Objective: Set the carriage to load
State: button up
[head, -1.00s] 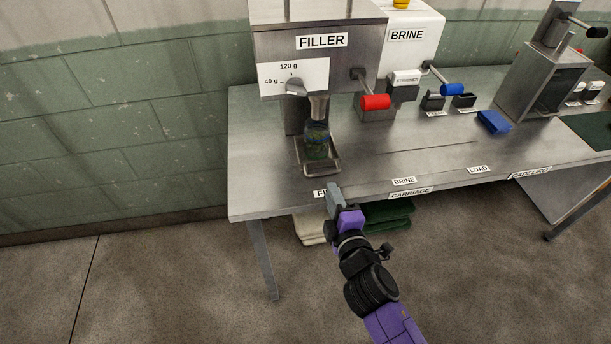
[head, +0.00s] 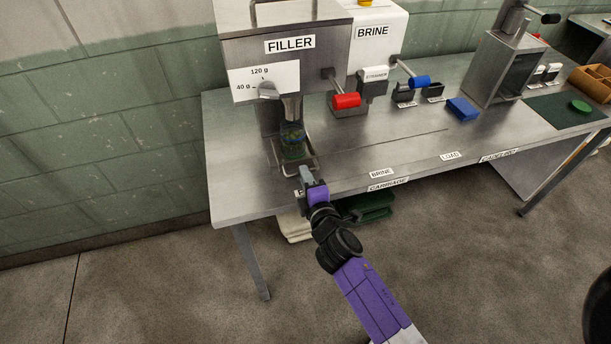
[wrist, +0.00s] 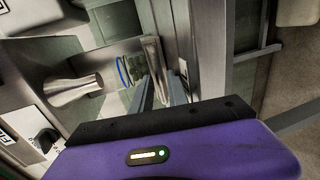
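The carriage (head: 284,166) is a small metal tray under the filler nozzle, at the left end of the slot side of the bench. A clear jar with green contents (head: 292,142) stands on it. The LOAD label (head: 450,156) is further right on the bench's front, past the BRINE label (head: 382,173). My gripper (head: 305,173) is at the carriage's front edge. In the wrist view its two fingers (wrist: 160,92) are apart, with the carriage's edge (wrist: 153,58) just ahead and between them. I cannot tell whether they touch it. The label beside the carriage is mostly hidden by my gripper.
The filler (head: 285,75) stands behind the carriage, with a red-handled lever (head: 346,101) to its right. The brine unit's blue handle (head: 420,81), a blue block (head: 462,109) and a steel frame (head: 505,65) are further right. The bench front toward LOAD is clear.

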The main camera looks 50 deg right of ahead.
grip_shut()
dwell(1.5)
